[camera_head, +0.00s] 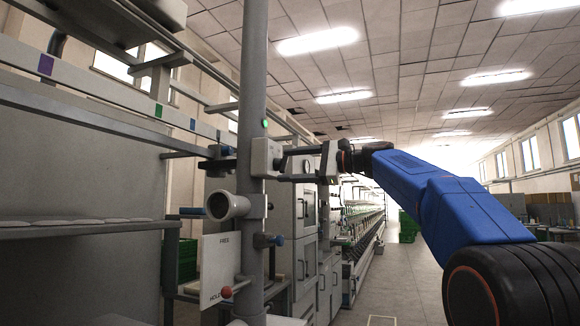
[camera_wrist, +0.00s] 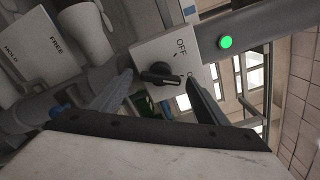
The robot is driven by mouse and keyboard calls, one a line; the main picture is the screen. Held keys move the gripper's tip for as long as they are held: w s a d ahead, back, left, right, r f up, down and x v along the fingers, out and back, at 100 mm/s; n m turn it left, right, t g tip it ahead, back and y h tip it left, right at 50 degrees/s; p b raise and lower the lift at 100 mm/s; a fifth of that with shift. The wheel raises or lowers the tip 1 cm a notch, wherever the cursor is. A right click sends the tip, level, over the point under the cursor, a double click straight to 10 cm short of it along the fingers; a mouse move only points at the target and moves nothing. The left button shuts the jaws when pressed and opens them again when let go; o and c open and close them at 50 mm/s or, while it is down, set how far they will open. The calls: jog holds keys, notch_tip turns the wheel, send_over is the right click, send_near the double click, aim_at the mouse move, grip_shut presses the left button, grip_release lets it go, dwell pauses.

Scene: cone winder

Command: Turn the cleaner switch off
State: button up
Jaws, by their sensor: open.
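The cleaner switch is a black rotary knob (camera_wrist: 160,74) on a pale grey box (camera_wrist: 146,50), which also shows on the grey post in the head view (camera_head: 259,157). An OFF label sits up and right of the knob. A second label to its right is mostly hidden by a finger. The knob's bar lies nearly level in the wrist picture, one end towards that hidden label. A green lamp (camera_wrist: 226,42) is lit near the box. My gripper (camera_wrist: 160,80) is open, its fingers on either side of the knob; I cannot tell whether they touch it.
A white FREE/HOLD plate (camera_head: 220,268) with a red-knobbed lever (camera_head: 226,292) hangs below the box. A pale round tube (camera_head: 226,206) juts from the post (camera_head: 252,80) close by. The aisle floor (camera_head: 400,285) is clear.

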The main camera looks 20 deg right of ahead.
jog(key=shift+w+a, duration=0.15)
jog(key=shift+a, duration=0.05)
jog(key=c, duration=1)
jog(key=shift+c, duration=0.2)
jog(key=shift+n, duration=0.3)
jog(key=n, duration=1.1)
jog(key=shift+r, duration=0.1)
jog(key=shift+n, duration=0.3)
